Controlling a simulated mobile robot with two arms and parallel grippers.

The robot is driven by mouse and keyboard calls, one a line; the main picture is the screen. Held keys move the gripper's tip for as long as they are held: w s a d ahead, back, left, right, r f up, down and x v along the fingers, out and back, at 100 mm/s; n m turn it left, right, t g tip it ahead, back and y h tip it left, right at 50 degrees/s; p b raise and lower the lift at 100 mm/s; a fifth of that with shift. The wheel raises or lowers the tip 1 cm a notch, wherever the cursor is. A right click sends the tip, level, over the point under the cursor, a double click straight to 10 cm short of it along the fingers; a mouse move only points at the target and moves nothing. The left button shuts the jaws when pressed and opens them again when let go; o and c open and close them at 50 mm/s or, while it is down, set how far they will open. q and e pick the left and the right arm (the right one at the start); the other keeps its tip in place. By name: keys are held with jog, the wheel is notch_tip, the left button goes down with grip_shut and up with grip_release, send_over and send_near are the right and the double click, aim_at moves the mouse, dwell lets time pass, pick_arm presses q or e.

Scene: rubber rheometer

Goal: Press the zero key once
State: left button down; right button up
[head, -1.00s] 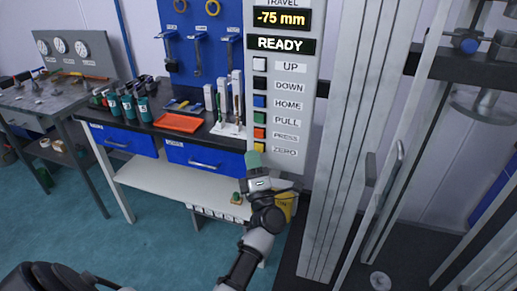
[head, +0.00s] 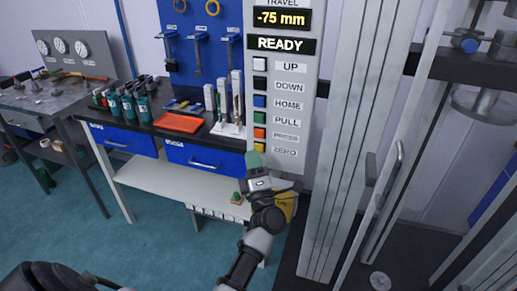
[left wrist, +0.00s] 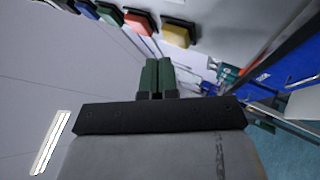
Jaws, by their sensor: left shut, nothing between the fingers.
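The zero key is the yellow key (head: 259,147) at the bottom of the key column, beside the ZERO label (head: 285,153). In the left wrist view the yellow key (left wrist: 179,32) stands out from the panel, ahead and a little right of the fingertips. My left gripper (head: 253,160) is shut and empty, with green fingertips just below the yellow key. In the left wrist view its fingers (left wrist: 157,76) are together, with a gap to the key. The display (head: 282,18) reads -75 mm and the status strip (head: 281,44) reads READY. My right gripper is not in view.
The orange-red press key (head: 259,133) sits directly above the yellow key, with several others higher up. A workbench (head: 150,125) with an orange tray (head: 179,122) and a white rack (head: 229,129) stands left of the panel. Metal columns (head: 345,140) rise to the right.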

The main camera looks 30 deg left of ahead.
pick_arm(q)
jog(key=shift+w, duration=0.2)
jog(key=shift+w+a, duration=0.1)
jog(key=shift+w, duration=0.15)
jog(key=shift+w+a+b, duration=0.1)
jog(key=shift+w+b, duration=0.3)
jog(key=shift+b, duration=0.1)
dwell(0.5)
jog(key=shift+s, duration=0.2)
jog(key=shift+s+d+p, duration=0.2)
jog(key=shift+s+p, duration=0.15)
jog(key=shift+s, duration=0.3)
jog(key=s+p, duration=0.1)
jog(key=s, duration=0.1)
jog(key=s+d, duration=0.1)
jog(key=s, duration=0.1)
jog(key=shift+s+d+p, duration=0.1)
jog(key=shift+s+p, duration=0.3)
